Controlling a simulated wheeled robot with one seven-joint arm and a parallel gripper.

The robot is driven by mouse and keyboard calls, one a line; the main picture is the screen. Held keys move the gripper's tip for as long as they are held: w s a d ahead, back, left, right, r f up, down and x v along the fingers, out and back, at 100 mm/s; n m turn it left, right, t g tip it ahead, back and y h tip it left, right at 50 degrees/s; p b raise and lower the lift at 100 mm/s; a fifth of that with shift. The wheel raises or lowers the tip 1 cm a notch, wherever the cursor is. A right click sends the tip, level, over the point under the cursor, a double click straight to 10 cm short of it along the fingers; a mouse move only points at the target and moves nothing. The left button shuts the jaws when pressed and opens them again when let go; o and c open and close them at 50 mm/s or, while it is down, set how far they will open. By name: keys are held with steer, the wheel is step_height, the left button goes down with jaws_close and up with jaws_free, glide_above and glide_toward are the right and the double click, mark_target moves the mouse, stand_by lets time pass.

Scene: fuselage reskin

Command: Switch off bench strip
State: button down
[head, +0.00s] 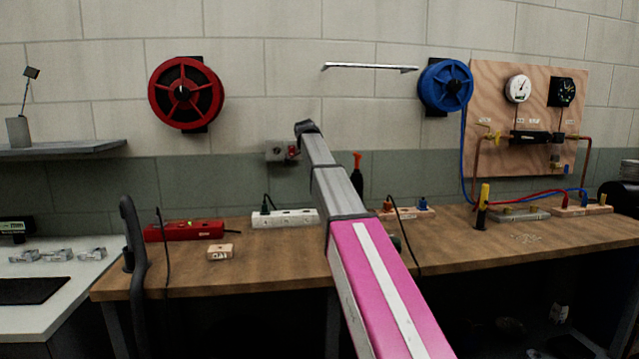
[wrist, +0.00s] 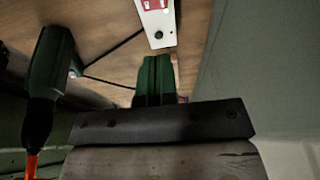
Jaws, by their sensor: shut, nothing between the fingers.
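My gripper (wrist: 157,60) shows there as green fingers, shut and empty, pointing at the strip's end with a small gap in the picture. I cannot tell its height above the bench. In the head view my arm crosses the middle and I cannot make out the gripper.
A dark bottle-like tool with an orange tip (head: 357,160) stands behind my arm. Wooden boards with connectors (head: 580,210) lie right.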

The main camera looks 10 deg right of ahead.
steer(key=x, duration=1)
steer(key=shift+a+f, duration=0.25)
steer(key=shift+a, duration=0.05)
steer(key=shift+w+f, duration=0.15)
steer(key=shift+f, duration=0.8)
steer(key=shift+w+f, duration=0.1)
steer(key=shift+f, duration=0.2)
